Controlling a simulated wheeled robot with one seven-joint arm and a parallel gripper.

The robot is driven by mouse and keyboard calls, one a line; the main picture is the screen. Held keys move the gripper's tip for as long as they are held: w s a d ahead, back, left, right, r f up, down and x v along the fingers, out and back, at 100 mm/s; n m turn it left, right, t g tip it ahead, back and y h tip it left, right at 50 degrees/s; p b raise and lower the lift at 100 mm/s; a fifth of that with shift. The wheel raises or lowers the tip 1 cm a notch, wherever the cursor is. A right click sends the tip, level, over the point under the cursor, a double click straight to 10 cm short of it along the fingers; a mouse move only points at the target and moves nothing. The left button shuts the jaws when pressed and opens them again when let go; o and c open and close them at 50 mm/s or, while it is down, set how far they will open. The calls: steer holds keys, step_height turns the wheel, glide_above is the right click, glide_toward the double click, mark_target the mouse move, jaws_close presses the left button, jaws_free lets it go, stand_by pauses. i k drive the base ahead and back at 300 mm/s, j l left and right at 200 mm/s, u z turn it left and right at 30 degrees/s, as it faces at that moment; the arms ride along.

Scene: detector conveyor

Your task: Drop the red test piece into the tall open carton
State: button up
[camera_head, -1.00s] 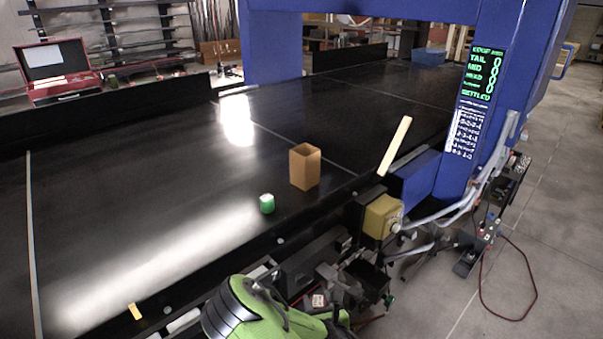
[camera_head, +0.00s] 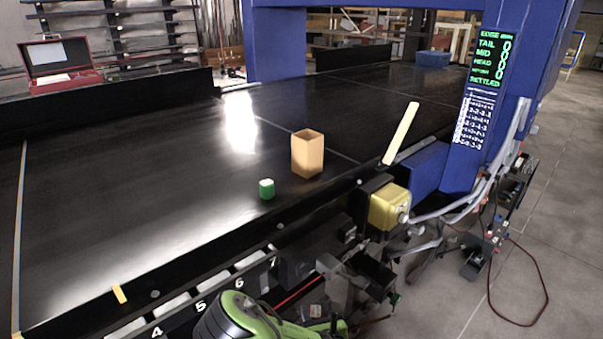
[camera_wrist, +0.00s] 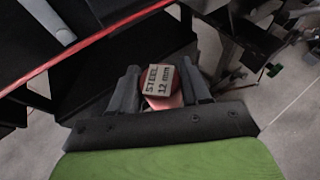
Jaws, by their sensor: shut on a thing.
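The red test piece (camera_wrist: 160,82) has a pale top label reading "STEEL 12 mm". In the wrist view it sits between the two dark fingers of my gripper (camera_wrist: 162,90), which is shut on it. The tall open carton (camera_head: 307,158) is tan and stands upright on the black conveyor belt in the head view, with its open top facing up. My gripper is low in the head view, near the conveyor's front side and apart from the carton; its fingers are hard to make out there.
A small green and white piece (camera_head: 266,189) stands on the belt left of the carton. A pale upright paddle (camera_head: 400,133) and a yellow box (camera_head: 389,207) are to the right. The blue detector frame (camera_head: 470,140) spans the belt. Open belt lies left of the carton.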

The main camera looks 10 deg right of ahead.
mark_target(307, 171)
steer(key=i+l+u, duration=0.1)
steer(key=l+u, duration=0.2)
steer(key=u, duration=0.2)
steer(key=l+u, duration=0.35)
steer(key=u, duration=0.2)
steer(key=l+u, duration=0.35)
steer(key=u, duration=0.15)
steer(key=l+u, duration=0.35)
steer(key=u, duration=0.15)
steer(key=k+l+u, duration=0.15)
steer(key=l+u, duration=0.15)
steer(key=u, duration=0.25)
steer(key=k+l+u, duration=0.2)
steer(key=u, duration=0.3)
steer(key=k+l+u, duration=0.2)
steer(key=u, duration=0.3)
steer(key=k+u, duration=0.25)
steer(key=u, duration=0.3)
